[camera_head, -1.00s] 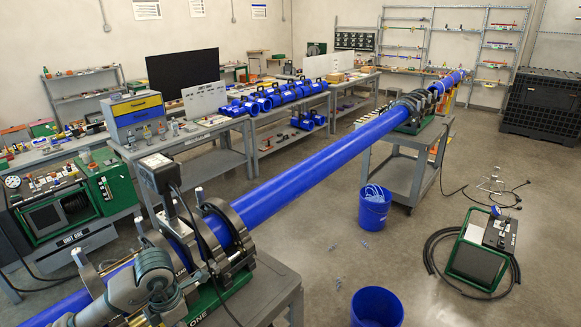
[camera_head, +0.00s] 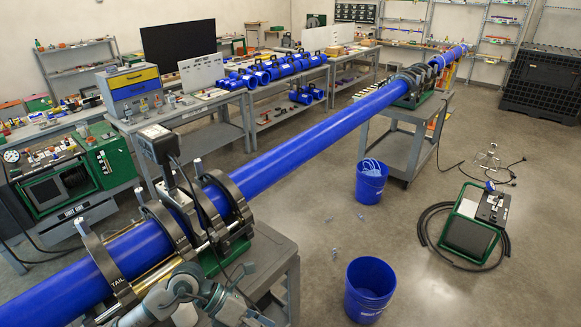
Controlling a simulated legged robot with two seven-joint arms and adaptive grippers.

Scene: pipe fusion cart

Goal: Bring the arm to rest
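A grey jointed arm of mine reaches in from the bottom left, beside and in front of the near pipe clamp (camera_head: 165,225). It looks like my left arm. The dark end of this arm, my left gripper (camera_head: 238,303), is low in the picture by the near cart's front. Its fingers are too small and overlapped to show whether they are open or shut. No held object can be made out. My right arm and gripper are not in view.
A long blue pipe (camera_head: 310,133) runs diagonally through the near clamp to a far clamp on a grey cart (camera_head: 395,145). A blue bucket (camera_head: 369,288) stands right of the near cart (camera_head: 270,255). A green-framed unit (camera_head: 476,222) and hose lie right. Floor between is mostly clear.

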